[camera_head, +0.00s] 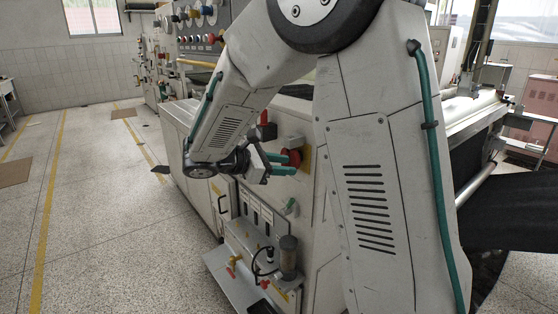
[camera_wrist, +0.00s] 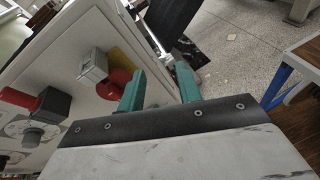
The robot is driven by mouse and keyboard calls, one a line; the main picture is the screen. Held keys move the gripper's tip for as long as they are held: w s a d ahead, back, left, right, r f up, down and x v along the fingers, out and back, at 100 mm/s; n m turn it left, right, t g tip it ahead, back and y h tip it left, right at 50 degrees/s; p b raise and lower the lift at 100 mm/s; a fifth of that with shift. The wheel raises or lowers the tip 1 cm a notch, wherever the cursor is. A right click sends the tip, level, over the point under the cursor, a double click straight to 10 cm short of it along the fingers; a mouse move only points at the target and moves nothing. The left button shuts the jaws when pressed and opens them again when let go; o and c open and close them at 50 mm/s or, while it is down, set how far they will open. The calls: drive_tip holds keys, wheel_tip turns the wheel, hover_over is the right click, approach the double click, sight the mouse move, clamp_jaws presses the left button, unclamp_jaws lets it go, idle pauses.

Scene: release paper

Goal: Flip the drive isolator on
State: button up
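My gripper (camera_head: 280,164) has teal fingers and is in front of the machine's side panel. In the wrist view my gripper (camera_wrist: 160,86) has its fingers apart with nothing between them. A round red knob (camera_head: 293,157) on a yellow plate is just beyond the fingertips; in the wrist view the red knob (camera_wrist: 121,79) lies left of the left finger. A grey box (camera_wrist: 93,66) is beside it. A dark block with a red handle (camera_head: 265,124) sticks out nearby, and it also shows in the wrist view (camera_wrist: 50,103). No label tells which part is the drive isolator.
Lower still, a metal shelf (camera_head: 232,268) carries a dark cylinder (camera_head: 289,255) and small fittings. The speckled floor at left is open. A roller with dark sheet (camera_head: 510,205) is at right.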

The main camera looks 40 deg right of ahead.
drive_tip(key=w+a+f+n+t+h, duration=0.1)
drive_tip(key=w+f+n+t+h, duration=0.3)
drive_tip(key=w, duration=0.6)
drive_tip(key=d+n, duration=0.1)
drive_tip(key=d, duration=0.6)
drive_tip(key=shift+d+g, duration=0.15)
drive_tip(key=shift+g, duration=0.25)
drive_tip(key=shift+s, duration=0.1)
clamp_jaws()
